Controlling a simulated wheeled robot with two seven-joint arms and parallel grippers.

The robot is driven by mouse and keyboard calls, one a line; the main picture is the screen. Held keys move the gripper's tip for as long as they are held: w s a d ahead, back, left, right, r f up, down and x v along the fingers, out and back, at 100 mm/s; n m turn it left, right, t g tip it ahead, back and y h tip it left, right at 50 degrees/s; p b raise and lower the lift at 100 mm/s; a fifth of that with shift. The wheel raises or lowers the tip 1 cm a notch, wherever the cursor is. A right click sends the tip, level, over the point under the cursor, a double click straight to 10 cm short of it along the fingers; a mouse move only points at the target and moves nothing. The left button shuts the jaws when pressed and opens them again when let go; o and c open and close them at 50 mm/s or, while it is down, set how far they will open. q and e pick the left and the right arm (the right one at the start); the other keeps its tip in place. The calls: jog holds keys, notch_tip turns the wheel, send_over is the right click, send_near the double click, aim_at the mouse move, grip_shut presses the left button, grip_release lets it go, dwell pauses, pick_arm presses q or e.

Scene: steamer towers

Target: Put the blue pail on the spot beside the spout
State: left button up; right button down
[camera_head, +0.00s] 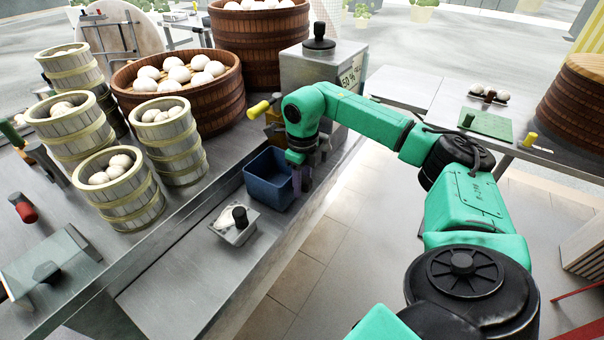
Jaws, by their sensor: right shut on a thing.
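The blue pail (266,187), a square open box, sits upright on the lower metal ledge of the counter, below a grey metal dispenser (303,68). I cannot tell whether it rests fully on the ledge or hangs just above it. My right gripper (301,181) points down at the pail's right side and is shut on its wall; the fingertips are partly hidden. A yellow-ended handle (259,108) sticks out of the dispenser just above the pail. The spout is mostly hidden by my right arm, and no marked spot shows clearly. My left gripper is not in view.
A small metal tray with a black knob (234,223) stands on the ledge in front of the pail. Bamboo steamers of buns (120,191) and a big wooden steamer (207,104) crowd the counter to the left. The ledge's near part (180,280) is clear.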

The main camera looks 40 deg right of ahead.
jog(key=shift+f+b, duration=0.3)
jog(key=shift+f, duration=0.15)
dwell(0.3)
jog(key=shift+c, duration=2.2)
grip_release()
notch_tip(320, 180, up, 12)
jog(key=shift+r, duration=0.1)
notch_tip(320, 180, up, 2)
jog(key=shift+s+r+p, duration=0.1)
jog(key=shift+r+p, duration=0.1)
jog(key=shift+p, duration=0.7)
